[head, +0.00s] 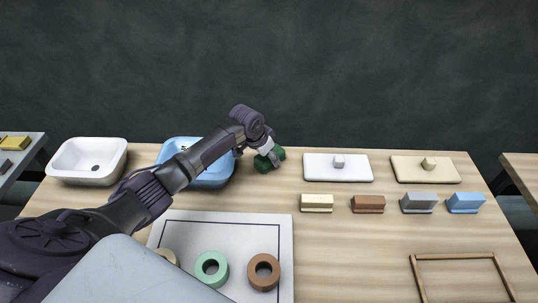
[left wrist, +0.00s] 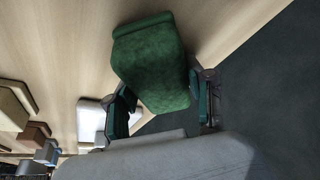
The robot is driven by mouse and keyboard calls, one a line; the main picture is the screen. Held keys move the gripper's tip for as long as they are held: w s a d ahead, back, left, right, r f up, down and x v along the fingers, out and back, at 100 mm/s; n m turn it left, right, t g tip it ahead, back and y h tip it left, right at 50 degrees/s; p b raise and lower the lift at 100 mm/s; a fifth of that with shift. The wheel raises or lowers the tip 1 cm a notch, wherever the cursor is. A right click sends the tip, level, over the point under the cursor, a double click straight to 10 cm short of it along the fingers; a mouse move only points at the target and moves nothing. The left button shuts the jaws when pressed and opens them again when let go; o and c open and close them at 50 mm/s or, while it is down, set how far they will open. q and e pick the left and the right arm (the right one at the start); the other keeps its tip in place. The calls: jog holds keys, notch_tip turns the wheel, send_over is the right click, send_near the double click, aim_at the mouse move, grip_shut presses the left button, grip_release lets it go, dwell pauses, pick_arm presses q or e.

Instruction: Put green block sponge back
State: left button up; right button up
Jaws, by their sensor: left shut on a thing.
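The green block sponge (left wrist: 155,65) is between the two fingers of my left gripper (left wrist: 160,92) in the left wrist view. The gripper is shut on it, and a band runs along the sponge's far end. In the head view the left gripper (head: 270,154) is at the back of the table, just right of the blue basin (head: 215,180). The green sponge (head: 262,164) shows there partly, behind the fingers. I cannot tell whether it touches the table. My right gripper is not in view.
A white basin (head: 88,160) stands at the back left. Right of the sponge are a white board (head: 320,170) and a cream board (head: 405,172), each with a small block. Several two-tone blocks (head: 368,203) form a row before them. A grey mat (head: 190,225) holds rings; a wooden frame (head: 455,257) lies front right.

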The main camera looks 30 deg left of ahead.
pick_arm(q)
jog(key=shift+f, duration=0.15)
jog(key=o, duration=1)
jog(key=v, duration=1.2)
jog(key=shift+r, duration=0.25)
